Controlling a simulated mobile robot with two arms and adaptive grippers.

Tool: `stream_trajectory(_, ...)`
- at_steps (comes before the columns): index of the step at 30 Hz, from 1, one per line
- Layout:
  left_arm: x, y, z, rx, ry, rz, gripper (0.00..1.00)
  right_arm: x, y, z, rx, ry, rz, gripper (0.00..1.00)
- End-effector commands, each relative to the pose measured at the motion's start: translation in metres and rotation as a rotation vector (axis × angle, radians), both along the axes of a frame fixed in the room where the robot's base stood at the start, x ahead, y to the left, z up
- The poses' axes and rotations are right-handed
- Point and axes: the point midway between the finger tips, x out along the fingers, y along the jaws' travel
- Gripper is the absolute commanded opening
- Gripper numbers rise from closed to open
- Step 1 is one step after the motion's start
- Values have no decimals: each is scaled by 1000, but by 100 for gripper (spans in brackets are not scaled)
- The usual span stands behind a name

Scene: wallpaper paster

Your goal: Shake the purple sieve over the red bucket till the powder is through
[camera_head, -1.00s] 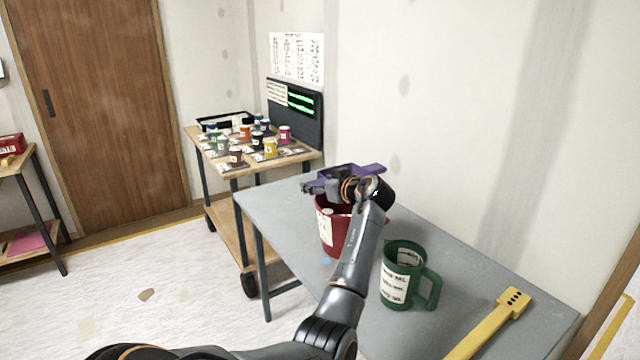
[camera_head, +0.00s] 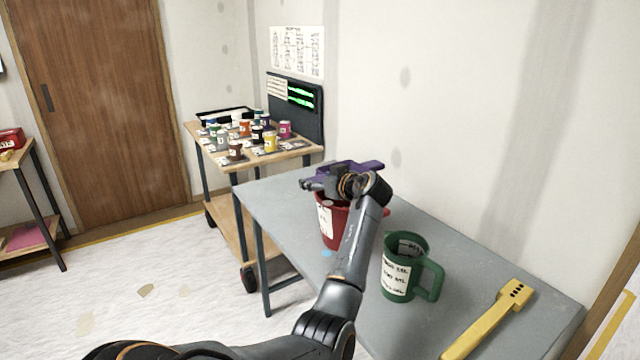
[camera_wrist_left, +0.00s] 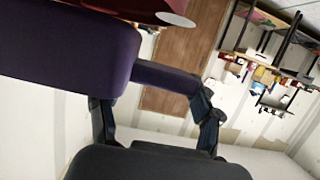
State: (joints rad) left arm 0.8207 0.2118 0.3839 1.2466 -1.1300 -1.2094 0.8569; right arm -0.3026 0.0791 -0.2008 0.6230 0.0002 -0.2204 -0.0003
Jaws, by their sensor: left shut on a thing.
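The purple sieve (camera_head: 362,166) is over the red bucket (camera_head: 334,226) on the grey table, mostly hidden behind my left gripper and arm. My left gripper (camera_head: 318,184) is shut on the sieve. In the left wrist view the purple sieve (camera_wrist_left: 165,78) crosses between my gripper's two fingers (camera_wrist_left: 155,122), and part of the red bucket (camera_wrist_left: 150,8) shows at the top. The inside of the sieve and any powder in it are hidden. My right gripper is not in view.
A green measuring jug (camera_head: 403,270) stands on the grey table (camera_head: 272,205) near the bucket, beside my forearm. A yellow tool (camera_head: 490,318) lies at the table's front right. A wooden cart (camera_head: 226,168) with several small cans stands behind. The wall borders the table.

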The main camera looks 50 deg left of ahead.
Motion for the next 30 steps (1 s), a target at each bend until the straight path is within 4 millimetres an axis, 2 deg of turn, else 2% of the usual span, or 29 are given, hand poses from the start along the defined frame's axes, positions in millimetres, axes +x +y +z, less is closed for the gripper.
stream_trajectory(3,1,8,-1,1,-1,1,28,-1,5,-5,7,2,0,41)
stream_trajectory(8,1,10,-1,0,-1,0,28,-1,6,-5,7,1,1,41)
stream_trajectory(22,-4,-24,0,0,-1,-1,28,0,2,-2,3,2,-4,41)
stream_trajectory(30,-5,-25,-1,1,-1,2,28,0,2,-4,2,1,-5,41)
